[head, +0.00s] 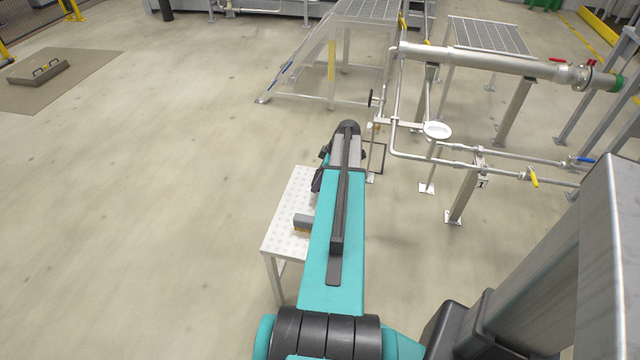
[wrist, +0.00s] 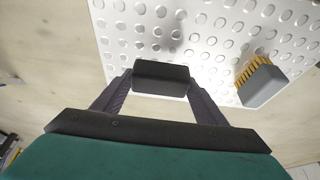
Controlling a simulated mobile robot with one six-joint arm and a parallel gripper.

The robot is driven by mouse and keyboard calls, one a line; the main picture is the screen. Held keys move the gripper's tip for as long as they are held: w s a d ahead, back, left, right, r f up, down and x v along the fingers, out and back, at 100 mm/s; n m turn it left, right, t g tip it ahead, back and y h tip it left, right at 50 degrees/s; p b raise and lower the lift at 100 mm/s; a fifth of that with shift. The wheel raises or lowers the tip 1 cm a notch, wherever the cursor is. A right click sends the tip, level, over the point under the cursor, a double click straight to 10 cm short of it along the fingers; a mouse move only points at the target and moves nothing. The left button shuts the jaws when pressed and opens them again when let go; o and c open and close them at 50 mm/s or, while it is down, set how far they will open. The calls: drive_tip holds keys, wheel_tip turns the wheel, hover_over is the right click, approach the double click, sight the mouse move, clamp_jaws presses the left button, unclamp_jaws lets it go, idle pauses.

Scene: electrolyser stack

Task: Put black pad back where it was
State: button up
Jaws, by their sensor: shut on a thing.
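The black pad (wrist: 162,76) is a small dark block in the wrist view. My gripper (wrist: 161,82) is shut on it, with one finger at each side. The pad is over the white dimpled table top (wrist: 215,32); whether it touches the surface I cannot tell. In the head view the table (head: 284,242) is partly covered by my arm, and the pad and fingertips are hidden.
A brush with a grey back and yellow bristles (wrist: 262,82) lies on the table to the right of the pad; it also shows in the head view (head: 302,222). Pipes and valves (head: 470,150) stand right of the table.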

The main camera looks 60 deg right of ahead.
drive_tip(key=shift+f, duration=1.75)
drive_tip(key=shift+f, duration=0.1)
drive_tip(key=o, duration=1)
drive_tip(key=v, duration=1.2)
